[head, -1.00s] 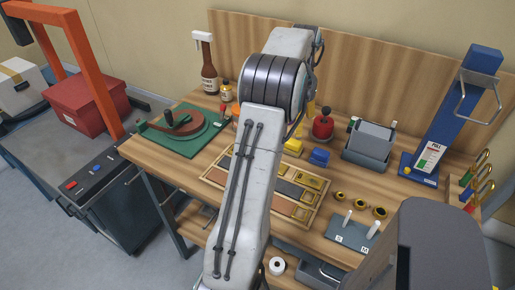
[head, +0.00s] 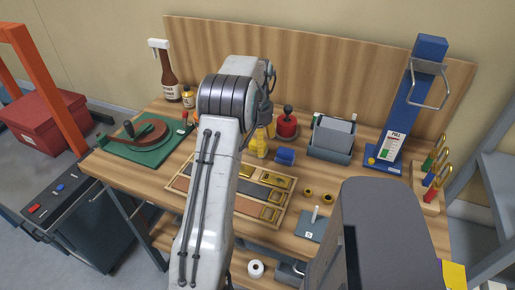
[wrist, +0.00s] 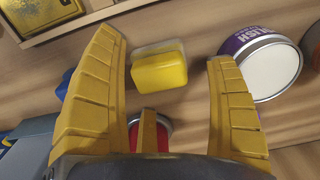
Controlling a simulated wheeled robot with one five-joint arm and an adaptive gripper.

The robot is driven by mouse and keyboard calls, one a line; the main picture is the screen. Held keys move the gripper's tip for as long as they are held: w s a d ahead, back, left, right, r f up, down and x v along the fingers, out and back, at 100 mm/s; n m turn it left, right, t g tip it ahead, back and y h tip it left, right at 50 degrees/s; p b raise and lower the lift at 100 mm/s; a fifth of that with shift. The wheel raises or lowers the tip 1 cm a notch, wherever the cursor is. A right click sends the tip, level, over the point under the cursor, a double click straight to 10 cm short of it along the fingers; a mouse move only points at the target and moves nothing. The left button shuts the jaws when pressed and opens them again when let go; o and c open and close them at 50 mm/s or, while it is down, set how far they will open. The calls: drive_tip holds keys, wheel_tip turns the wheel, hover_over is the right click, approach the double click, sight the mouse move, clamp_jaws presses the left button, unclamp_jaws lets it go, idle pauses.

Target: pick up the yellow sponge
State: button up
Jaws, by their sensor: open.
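The yellow sponge (wrist: 160,70) lies on the wooden bench, with a paler grey-white layer along its far side in the wrist view. My gripper (wrist: 163,46) is open, and its two yellow fingers stand on either side of the sponge with gaps on both sides. The sponge is nearer the left finger, and nothing is held. In the head view my arm hides part of this area. A yellow patch (head: 258,146) shows beside the blue block there, where sponge and finger are hard to tell apart.
A blue block (head: 285,156) and a red-based knobbed item (head: 287,122) stand close by. A round tin (wrist: 267,66) is just right of my right finger. A grey holder (head: 331,137), blue stand (head: 408,105) and sectioned tray (head: 236,205) share the bench (head: 150,184).

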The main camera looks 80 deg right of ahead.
drive_tip(key=shift+f, duration=0.55)
drive_tip(key=shift+c, duration=0.5)
drive_tip(key=c, duration=1.3)
